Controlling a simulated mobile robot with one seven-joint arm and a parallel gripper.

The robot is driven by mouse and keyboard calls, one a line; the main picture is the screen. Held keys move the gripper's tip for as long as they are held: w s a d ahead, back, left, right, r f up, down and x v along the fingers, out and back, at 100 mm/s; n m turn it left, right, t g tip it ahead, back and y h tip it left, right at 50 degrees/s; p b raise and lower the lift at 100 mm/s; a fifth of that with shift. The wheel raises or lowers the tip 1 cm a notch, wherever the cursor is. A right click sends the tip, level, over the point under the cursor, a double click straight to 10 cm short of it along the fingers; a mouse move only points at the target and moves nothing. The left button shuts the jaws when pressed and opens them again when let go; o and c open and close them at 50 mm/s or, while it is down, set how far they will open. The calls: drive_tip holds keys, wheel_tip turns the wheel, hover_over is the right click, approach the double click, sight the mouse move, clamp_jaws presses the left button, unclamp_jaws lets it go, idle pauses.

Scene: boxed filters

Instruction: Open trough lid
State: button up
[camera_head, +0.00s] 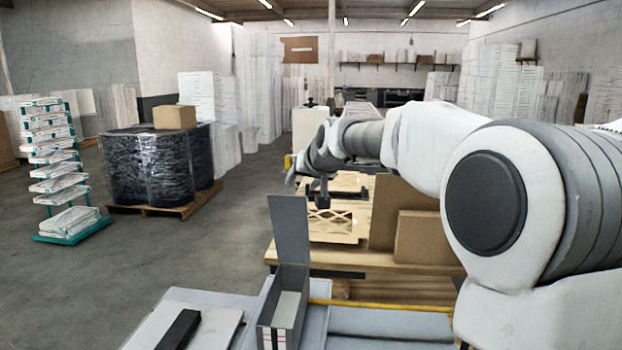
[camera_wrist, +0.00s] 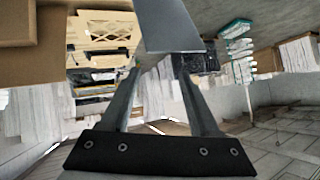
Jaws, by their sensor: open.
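The trough (camera_head: 285,312) is a narrow grey box at the bottom middle of the head view, with its top open and pale contents inside. Its grey lid (camera_head: 290,228) stands upright at the trough's far end. In the wrist view the lid (camera_wrist: 168,24) shows as a grey panel at top middle, just past my fingertips. My gripper (camera_head: 292,172) is beyond and above the lid in the head view. Its two fingers are apart in the wrist view (camera_wrist: 160,76), with nothing seen gripped. Whether a finger touches the lid I cannot tell.
A wooden bench (camera_head: 395,262) with cardboard boxes (camera_head: 428,237) stands behind the trough. A white panel with a black bar (camera_head: 180,328) lies left of the trough. A wrapped pallet (camera_head: 160,165) and a teal rack (camera_head: 62,222) stand farther left. The floor between is clear.

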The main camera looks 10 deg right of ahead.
drive_tip(key=a+b+v, duration=0.1)
drive_tip(key=v, duration=0.5)
drive_tip(key=shift+d, duration=0.5)
drive_tip(key=shift+s, duration=0.15)
